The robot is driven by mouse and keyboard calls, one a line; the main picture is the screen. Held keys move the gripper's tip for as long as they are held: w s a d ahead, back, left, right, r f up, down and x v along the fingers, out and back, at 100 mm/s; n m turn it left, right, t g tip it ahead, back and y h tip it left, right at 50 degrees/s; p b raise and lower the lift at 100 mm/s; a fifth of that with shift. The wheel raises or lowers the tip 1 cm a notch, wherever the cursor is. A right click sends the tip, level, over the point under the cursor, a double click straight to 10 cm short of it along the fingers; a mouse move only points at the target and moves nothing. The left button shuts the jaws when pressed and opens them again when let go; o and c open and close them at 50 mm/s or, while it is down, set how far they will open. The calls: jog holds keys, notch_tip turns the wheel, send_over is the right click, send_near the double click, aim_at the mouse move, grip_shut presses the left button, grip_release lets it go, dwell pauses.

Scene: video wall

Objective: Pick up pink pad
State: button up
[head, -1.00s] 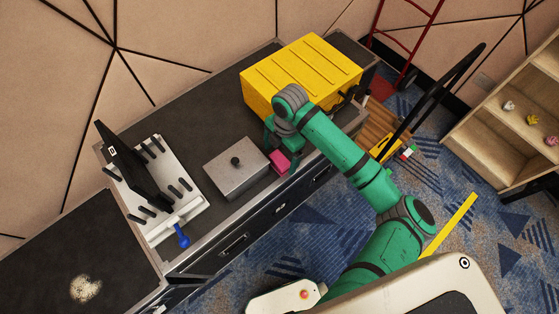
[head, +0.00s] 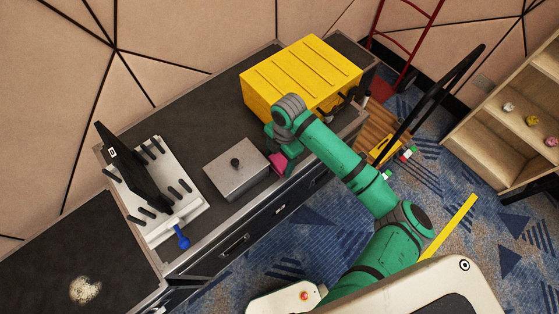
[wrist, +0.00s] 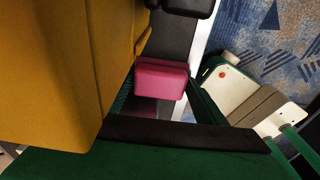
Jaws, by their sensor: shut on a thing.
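The pink pad (head: 277,163) is at the front edge of the dark countertop, just right of the grey metal box. It also shows in the wrist view (wrist: 161,79) as a rounded block between my green fingers. My gripper (head: 285,161) is shut on the pink pad, and its green fingers cover the pad's right part in the head view. In the wrist view my gripper (wrist: 163,92) has a finger on each side of the pad. I cannot tell whether the pad is touching the counter.
A large yellow case (head: 300,72) stands just behind my gripper. The grey metal box (head: 237,168) with a black knob is close on the left. A white rack (head: 165,205) with black pegs and a blue-handled tool is further left. Drawers run below the counter edge.

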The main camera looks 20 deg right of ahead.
aim_at(280, 160)
notch_tip(280, 160, up, 18)
dwell(0.6)
jog(key=shift+o, duration=1.4)
jog(key=shift+c, duration=0.8)
jog(key=shift+d, duration=0.1)
